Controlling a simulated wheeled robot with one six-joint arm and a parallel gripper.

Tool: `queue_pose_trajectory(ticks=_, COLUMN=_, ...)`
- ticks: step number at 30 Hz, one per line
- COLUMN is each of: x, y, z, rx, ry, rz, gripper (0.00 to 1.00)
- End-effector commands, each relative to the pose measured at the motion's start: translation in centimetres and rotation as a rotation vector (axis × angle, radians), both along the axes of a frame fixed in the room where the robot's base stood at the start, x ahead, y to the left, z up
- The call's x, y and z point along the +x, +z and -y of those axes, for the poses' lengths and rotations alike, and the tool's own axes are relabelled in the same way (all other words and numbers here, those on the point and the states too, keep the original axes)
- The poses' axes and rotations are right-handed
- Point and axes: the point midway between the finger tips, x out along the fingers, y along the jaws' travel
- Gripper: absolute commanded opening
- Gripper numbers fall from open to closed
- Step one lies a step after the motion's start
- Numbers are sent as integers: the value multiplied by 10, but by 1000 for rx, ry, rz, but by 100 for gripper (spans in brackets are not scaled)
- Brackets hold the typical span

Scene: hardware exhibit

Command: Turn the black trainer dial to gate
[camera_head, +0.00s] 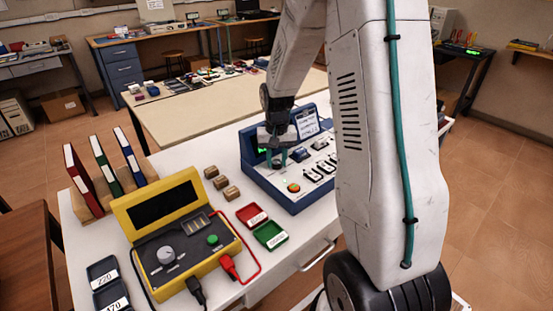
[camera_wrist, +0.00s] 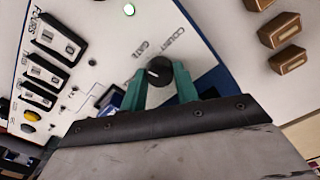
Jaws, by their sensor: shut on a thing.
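The blue trainer (camera_head: 291,200) stands on the white table with a pale sloped panel. In the wrist view, its black dial (camera_wrist: 160,68) sits between the two green fingers of my gripper (camera_wrist: 161,82), which is shut on it. The printed words COUNT and GATE show on the panel beyond the dial. A white mark on the dial lies on its left part; exactly which label it points to I cannot tell. In the head view my gripper (camera_head: 276,158) is at the trainer's left side and hides the dial.
A row of switches (camera_wrist: 50,62) and an orange button (camera_head: 293,187) are on the same panel. Small brown blocks (camera_head: 221,182), red and green trays (camera_head: 270,235) and a yellow tester (camera_head: 170,228) stand to the left.

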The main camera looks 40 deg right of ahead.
Motion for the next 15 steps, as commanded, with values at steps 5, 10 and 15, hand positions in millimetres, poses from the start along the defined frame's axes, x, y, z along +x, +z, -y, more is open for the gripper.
queue_pose_trajectory(ticks=5, x=0, y=0, z=0, rx=-1, ry=-110, rz=1, gripper=8)
queue_pose_trajectory(ticks=10, x=0, y=0, z=0, rx=-1, ry=-182, rz=1, gripper=8)
queue_pose_trajectory(ticks=15, x=0, y=0, z=0, rx=-1, ry=-222, rz=1, gripper=8)
